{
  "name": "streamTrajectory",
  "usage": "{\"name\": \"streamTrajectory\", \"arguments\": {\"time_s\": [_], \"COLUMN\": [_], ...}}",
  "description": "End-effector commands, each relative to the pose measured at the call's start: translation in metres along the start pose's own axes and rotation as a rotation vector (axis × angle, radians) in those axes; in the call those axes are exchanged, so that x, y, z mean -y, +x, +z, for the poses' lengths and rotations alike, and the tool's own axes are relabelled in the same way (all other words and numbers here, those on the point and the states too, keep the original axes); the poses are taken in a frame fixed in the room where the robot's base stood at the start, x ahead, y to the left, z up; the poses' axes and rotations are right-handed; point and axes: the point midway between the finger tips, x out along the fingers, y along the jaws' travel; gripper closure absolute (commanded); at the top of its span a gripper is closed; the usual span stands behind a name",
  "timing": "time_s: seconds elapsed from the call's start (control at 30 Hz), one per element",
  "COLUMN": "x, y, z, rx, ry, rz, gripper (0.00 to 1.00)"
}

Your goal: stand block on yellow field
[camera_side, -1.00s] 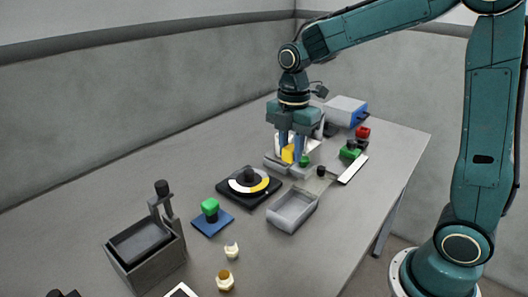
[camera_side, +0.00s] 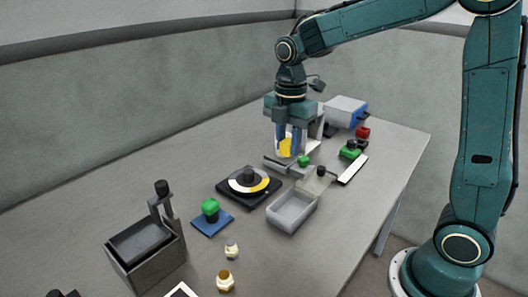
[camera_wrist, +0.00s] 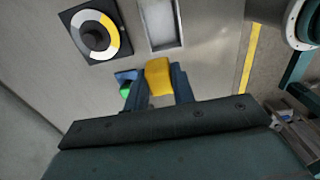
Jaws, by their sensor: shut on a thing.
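A yellow block (camera_side: 285,147) is held between the two blue fingers of my gripper (camera_side: 288,150), a little above the table area around a grey fixture. In the wrist view the block (camera_wrist: 158,76) shows between the fingertips of my gripper (camera_wrist: 160,86). A black square base carries a round dial (camera_side: 248,181) with a dark central knob and a ring of white and yellow parts. The yellow field (camera_side: 263,186) is on the ring's right side in the side view. My gripper is behind and to the right of the dial there, apart from it.
A grey open tray (camera_side: 292,210) stands in front of the dial. A green-topped piece on a blue plate (camera_side: 211,217) and a grey bin (camera_side: 146,250) stand left. A white and blue box (camera_side: 346,111) stands at the back right. Red and green pieces are near it.

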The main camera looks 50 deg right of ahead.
Motion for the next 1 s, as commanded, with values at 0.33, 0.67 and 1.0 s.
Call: {"name": "streamTrajectory", "arguments": {"time_s": [0.33,0.67,1.0], "x": [-0.049,-0.097,-0.113], "y": [-0.014,-0.025,-0.029], "z": [0.013,0.030,0.036], "rx": [0.000,0.001,0.000], "ry": [0.002,0.002,0.000], "rz": [0.001,0.000,-0.001], "gripper": [0.97,0.97,0.97]}}
